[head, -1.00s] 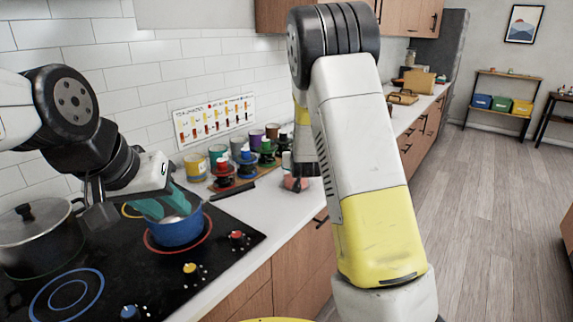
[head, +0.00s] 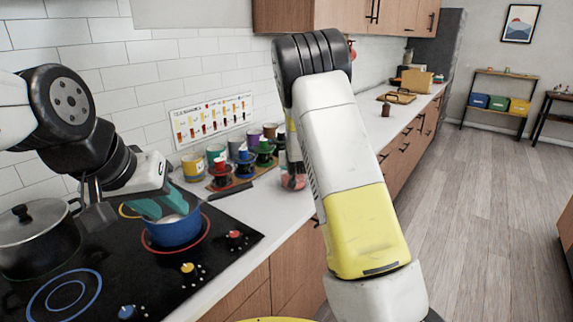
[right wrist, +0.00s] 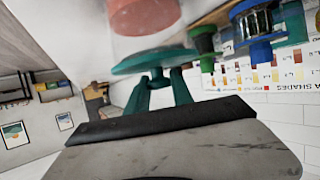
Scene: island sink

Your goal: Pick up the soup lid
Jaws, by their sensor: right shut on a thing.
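The soup lid looks like the teal disc (right wrist: 150,60) in the right wrist view, where the scene appears upside down. My right gripper (right wrist: 160,85) has its teal fingers closed at the lid's knob side. A pale blurred band and a pink-filled container (right wrist: 145,16) show on the lid's other side; I cannot tell whether lid and container touch. In the head view the pink container (head: 293,180) stands on the counter, and my right arm hides the gripper and lid. My left gripper (head: 163,205) has its teal fingers apart at the blue pot (head: 177,233).
A lidded steel pot (head: 38,245) stands on the black stove (head: 110,280) at left. Several paint cans and coloured spools (head: 243,165) stand by the tiled wall. A small brown cup (head: 386,109) and wooden trays (head: 397,97) are farther along the counter. The floor at right is clear.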

